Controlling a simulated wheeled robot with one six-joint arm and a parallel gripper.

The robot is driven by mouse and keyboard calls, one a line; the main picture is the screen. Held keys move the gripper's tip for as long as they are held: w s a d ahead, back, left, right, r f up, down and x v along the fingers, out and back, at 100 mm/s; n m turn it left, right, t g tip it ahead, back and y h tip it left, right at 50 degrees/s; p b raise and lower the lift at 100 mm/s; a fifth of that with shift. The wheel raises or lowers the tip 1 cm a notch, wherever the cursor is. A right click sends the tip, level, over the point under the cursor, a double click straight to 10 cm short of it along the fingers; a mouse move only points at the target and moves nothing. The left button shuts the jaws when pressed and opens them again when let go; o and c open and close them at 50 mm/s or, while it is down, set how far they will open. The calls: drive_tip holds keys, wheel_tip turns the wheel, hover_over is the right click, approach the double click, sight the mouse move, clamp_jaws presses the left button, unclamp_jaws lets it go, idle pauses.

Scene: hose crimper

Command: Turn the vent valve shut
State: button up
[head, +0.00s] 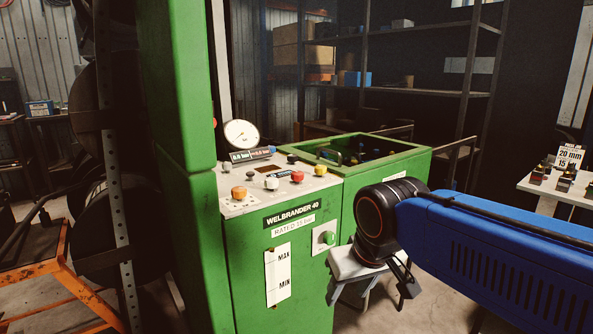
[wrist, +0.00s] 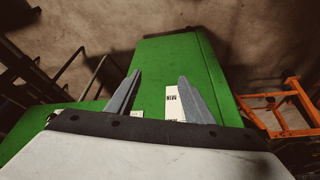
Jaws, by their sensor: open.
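The green crimper cabinet (head: 285,275) stands in the middle of the head view, labelled WELBRANDER 40.
A pressure gauge (head: 241,134) stands behind the panel. An open green bin (head: 385,146) adjoins the cabinet. A green column (head: 180,120) rises at its left, near an orange frame (head: 70,270). A white table (head: 560,187) with small parts stands far right.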

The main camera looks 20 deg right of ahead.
drive_tip(key=w+r+m+h, duration=0.1)
drive_tip(key=w+r+m, duration=0.3)
drive_tip(key=w+r, duration=1.25)
drive_tip(key=m+g+h, duration=0.2)
drive_tip(key=m, duration=0.4)
approach(297, 172)
drive_tip(key=x, duration=0.8)
drive_tip(key=shift+d+f, duration=0.1)
drive_tip(key=shift+f, duration=0.1)
drive_tip(key=c, duration=1)
